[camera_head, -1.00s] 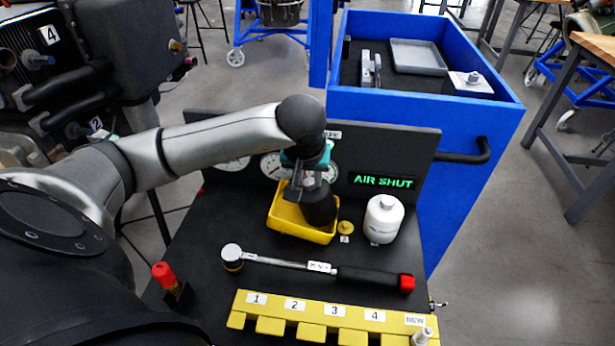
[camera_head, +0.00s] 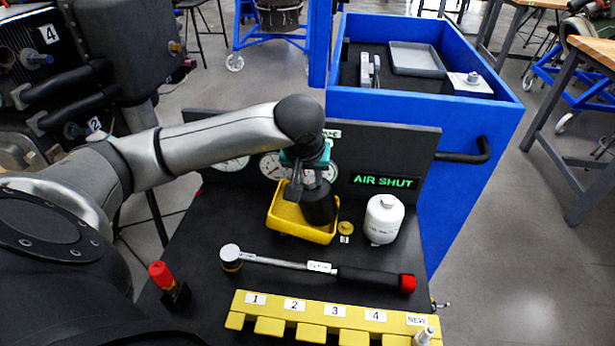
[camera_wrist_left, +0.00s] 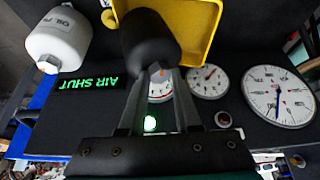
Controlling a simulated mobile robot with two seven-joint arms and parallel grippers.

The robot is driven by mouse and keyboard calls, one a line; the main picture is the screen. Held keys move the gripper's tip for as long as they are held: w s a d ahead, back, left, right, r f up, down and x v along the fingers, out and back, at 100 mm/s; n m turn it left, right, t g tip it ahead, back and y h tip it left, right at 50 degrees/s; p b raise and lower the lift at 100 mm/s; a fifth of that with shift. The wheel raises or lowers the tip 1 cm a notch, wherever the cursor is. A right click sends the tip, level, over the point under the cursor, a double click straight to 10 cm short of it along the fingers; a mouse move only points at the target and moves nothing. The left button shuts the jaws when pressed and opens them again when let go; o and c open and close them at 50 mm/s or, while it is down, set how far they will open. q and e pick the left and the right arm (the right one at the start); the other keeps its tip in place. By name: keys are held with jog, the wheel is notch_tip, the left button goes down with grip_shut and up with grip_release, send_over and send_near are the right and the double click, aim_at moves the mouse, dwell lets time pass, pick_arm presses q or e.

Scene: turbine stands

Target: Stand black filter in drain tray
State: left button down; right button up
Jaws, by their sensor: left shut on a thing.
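The black filter (camera_head: 319,204) is a dark cylinder at the right side of the yellow drain tray (camera_head: 283,222). My left gripper (camera_head: 308,184) is above it and shut on its top end. In the left wrist view the filter (camera_wrist_left: 150,40) is between the fingertips of my left gripper (camera_wrist_left: 158,75), and the yellow tray (camera_wrist_left: 208,22) lies just beside and behind it. The filter looks close to upright in the head view. Its lower end overlaps the tray's right part; I cannot tell whether it touches the tray floor. My right gripper is not in view.
A white oil filter (camera_head: 383,219) stands right of the tray, with a small brass cap (camera_head: 347,228) between. A torque wrench (camera_head: 320,268) lies in front. A yellow numbered rack (camera_head: 330,315) is at the front edge. A gauge panel with a green sign (camera_head: 384,181) stands behind.

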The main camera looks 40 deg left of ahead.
pick_arm(q)
jog(key=c, duration=0.8)
grip_release()
jog(key=shift+s+d+f+g, duration=0.2)
jog(key=shift+s+d+f, duration=0.1)
jog(key=shift+f, duration=0.35)
jog(key=shift+s+d+f+g, duration=0.2)
jog(key=shift+s+f, duration=0.1)
jog(key=shift+f, duration=0.3)
jog(key=o, duration=0.3)
jog(key=shift+r+p, duration=0.55)
jog(key=shift+r, duration=0.05)
jog(key=shift+o, duration=0.7)
jog(key=shift+s+r, duration=0.1)
jog(key=shift+r, duration=0.15)
jog(key=shift+s+d+r+p, duration=0.25)
jog(key=shift+s+r+p, duration=0.05)
jog(key=shift+r+p, duration=0.4)
jog(key=shift+s+r+p, duration=0.15)
jog(key=shift+r+p, duration=0.3)
jog(key=shift+r, duration=0.15)
jog(key=shift+p+v, duration=0.65)
jog(key=shift+v, duration=0.6)
